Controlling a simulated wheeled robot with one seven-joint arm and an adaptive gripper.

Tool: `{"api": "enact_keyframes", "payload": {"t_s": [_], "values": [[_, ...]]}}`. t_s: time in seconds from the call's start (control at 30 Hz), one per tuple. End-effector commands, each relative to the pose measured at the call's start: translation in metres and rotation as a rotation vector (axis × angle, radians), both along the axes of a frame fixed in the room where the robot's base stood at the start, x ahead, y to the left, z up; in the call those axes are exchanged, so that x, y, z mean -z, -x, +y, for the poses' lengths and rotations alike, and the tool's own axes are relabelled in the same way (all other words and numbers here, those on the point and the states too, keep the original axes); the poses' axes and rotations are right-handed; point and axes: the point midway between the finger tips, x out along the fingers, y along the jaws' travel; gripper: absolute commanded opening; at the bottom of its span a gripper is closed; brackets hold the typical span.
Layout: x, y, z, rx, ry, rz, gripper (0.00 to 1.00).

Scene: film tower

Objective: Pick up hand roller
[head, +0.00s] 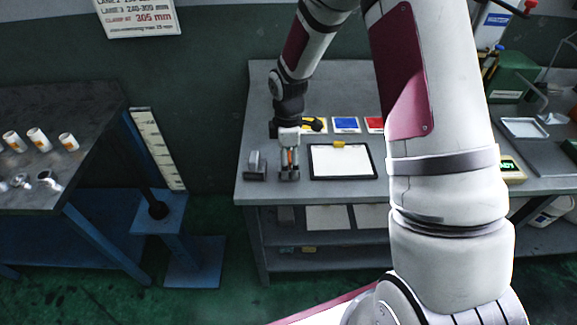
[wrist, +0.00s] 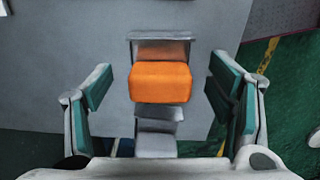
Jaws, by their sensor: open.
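What I take to be the hand roller shows in the wrist view as an orange block-like part (wrist: 160,82) with grey parts above and below it. My gripper (wrist: 158,90) is open, with one green-padded finger on each side of the orange part and a visible gap on both sides. In the head view my gripper (head: 289,170) points down over the left front of the grey workbench (head: 262,110). A little orange shows between its fingers; the rest of the roller is hidden there.
A small grey metal piece (head: 255,166) stands just left of my gripper. A black-framed white board (head: 342,163) with a yellow clip lies close on the right. Blue (head: 346,125) and red cards lie behind. A dark table (head: 60,130) with white rolls stands further left.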

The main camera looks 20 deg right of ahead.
Motion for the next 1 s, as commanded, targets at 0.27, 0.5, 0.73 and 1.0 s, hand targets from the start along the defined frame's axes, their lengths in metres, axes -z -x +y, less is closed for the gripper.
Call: {"api": "enact_keyframes", "payload": {"t_s": [0.27,0.5,0.73,1.0], "values": [[0.024,0.000,0.000,0.000,0.000,-0.001,0.75],[0.024,0.000,0.000,0.000,0.000,-0.001,0.64],[0.024,0.000,0.000,0.000,0.000,-0.001,0.20],[0.023,0.000,0.000,0.000,0.000,-0.001,0.20]]}}
